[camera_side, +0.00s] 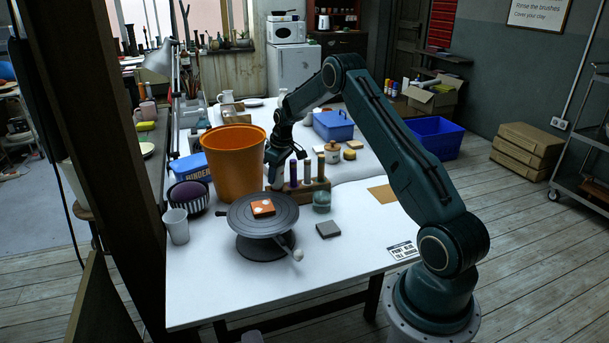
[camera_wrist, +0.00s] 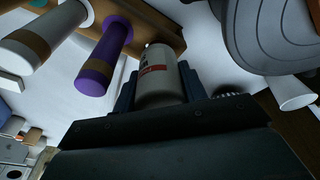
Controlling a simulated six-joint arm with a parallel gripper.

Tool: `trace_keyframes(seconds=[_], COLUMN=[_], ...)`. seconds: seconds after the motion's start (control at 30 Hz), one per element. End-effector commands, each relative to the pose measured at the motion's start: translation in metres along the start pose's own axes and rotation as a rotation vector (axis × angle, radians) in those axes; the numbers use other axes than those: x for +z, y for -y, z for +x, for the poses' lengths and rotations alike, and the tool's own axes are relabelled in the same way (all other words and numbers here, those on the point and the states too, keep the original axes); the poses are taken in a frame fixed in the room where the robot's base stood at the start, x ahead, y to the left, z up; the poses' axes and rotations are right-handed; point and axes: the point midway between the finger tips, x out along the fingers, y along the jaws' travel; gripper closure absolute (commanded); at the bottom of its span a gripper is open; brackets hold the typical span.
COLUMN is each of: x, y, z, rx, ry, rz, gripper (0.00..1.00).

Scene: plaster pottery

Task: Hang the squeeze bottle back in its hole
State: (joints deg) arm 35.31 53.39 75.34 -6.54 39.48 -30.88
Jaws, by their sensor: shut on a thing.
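The squeeze bottle (camera_wrist: 162,82) is pale grey with a red-and-white label. My gripper (camera_wrist: 158,92) is shut around its body in the wrist view, one finger on each side. In the side view my gripper (camera_side: 274,160) is at the left end of the wooden rack (camera_side: 312,193), beside the orange bin. The rack (camera_wrist: 150,14) also shows at the top of the wrist view, close to the bottle's narrow end. A purple bottle (camera_wrist: 104,58) and a pale bottle with a tan band (camera_wrist: 45,40) hang in it. I cannot tell whether the held bottle is in a hole.
The orange bin (camera_side: 234,165) stands close to the left of my gripper. The grey turntable (camera_side: 262,222), with an orange tile (camera_side: 262,208) on it, is in front of the rack. The table's front right is mostly clear.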

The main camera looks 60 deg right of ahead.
Motion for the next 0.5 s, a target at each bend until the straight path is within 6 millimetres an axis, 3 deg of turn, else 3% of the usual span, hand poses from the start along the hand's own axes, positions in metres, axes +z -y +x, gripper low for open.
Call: trace_keyframes(seconds=[0.5], x=[0.001], y=[0.0001], z=[0.0053], rx=[0.0], ry=[0.0], rz=[0.0], gripper=[0.64])
